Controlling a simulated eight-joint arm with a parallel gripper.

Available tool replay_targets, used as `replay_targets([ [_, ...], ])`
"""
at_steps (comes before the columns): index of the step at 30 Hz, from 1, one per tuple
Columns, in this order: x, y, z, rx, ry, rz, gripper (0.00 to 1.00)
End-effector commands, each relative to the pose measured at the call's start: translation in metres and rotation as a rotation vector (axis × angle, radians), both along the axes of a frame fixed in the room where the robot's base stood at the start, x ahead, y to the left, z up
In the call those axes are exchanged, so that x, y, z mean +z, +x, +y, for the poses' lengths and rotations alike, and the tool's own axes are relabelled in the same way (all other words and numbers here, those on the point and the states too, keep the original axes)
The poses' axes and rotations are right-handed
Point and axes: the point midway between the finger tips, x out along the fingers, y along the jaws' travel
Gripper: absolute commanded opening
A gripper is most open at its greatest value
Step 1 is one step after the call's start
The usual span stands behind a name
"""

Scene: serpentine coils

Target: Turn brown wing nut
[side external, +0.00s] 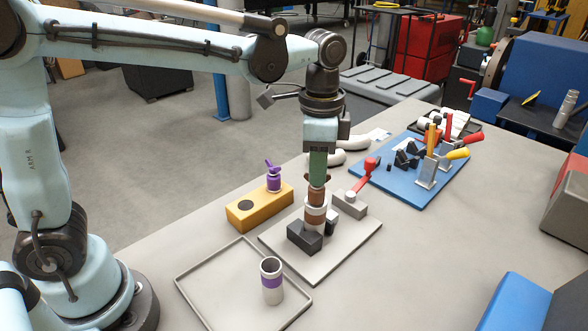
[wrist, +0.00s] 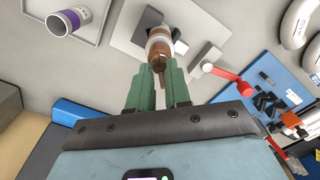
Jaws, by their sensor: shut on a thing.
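The brown wing nut (side external: 316,193) sits on top of an upright white cylinder with a brown band (side external: 314,216). The cylinder stands between the dark jaws of a vise (side external: 304,238) on a grey plate (side external: 340,262). My gripper (side external: 317,180) points down from above, its green fingers shut on the wing nut. In the wrist view the fingers (wrist: 160,68) close around the nut's brown wings (wrist: 161,75), with the banded cylinder (wrist: 158,36) beyond them. The fingers partly hide the nut.
A yellow block (side external: 259,208) holds a purple wing-nut piece (side external: 273,179). A white cylinder with a purple band (side external: 271,282) stands in a shallow tray (side external: 200,300). The vise's red handle (side external: 367,170) rises close right of my gripper. A blue board (side external: 408,182) with clamps lies behind.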

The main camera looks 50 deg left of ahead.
Motion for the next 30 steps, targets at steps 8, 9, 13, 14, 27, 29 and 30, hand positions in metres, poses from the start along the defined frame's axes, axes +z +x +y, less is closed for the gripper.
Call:
replay_targets([
  [8, 0.0005, -0.0001, -0.0001, -0.239, 0.001, 0.001, 0.0],
  [9, 0.0006, -0.0001, -0.0001, -0.272, 0.001, 0.001, 0.0],
  [13, 0.0007, 0.0, 0.0, -0.371, 0.001, 0.001, 0.0],
  [14, 0.0007, 0.0, 0.0, -0.392, 0.001, 0.001, 0.0],
  [27, 0.0004, 0.0, 0.0, -0.576, 0.0, 0.0, 0.0],
  [29, 0.0004, 0.0, 0.0, -0.583, 0.0, 0.0, 0.0],
  [30, 0.0004, 0.0, 0.0, -0.587, 0.0, 0.0, 0.0],
])
